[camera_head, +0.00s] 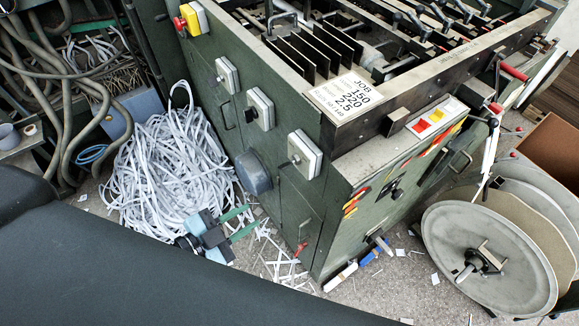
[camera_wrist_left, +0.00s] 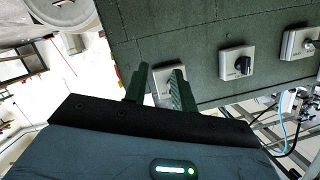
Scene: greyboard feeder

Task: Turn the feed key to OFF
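Three light grey switch boxes are on the left face of the green machine (camera_head: 285,205): an upper one (camera_head: 227,75), a middle one (camera_head: 260,108) and a lower one (camera_head: 304,155). In the left wrist view, the middle box (camera_wrist_left: 237,63) carries a black knob, and the box at the right edge (camera_wrist_left: 299,43) has a small metallic part like a key. Another box (camera_wrist_left: 169,80) is partly hidden behind my fingers. I cannot read which is the feed key or its setting. My left gripper (camera_head: 252,217) is open and empty, low beside the machine; its fingers (camera_wrist_left: 160,70) are spread.
A heap of white paper strips (camera_head: 170,165) lies left of my left gripper. A yellow-and-red stop button (camera_head: 190,18) sits higher up. Large reels (camera_head: 485,260) stand at the right. Scraps litter the floor.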

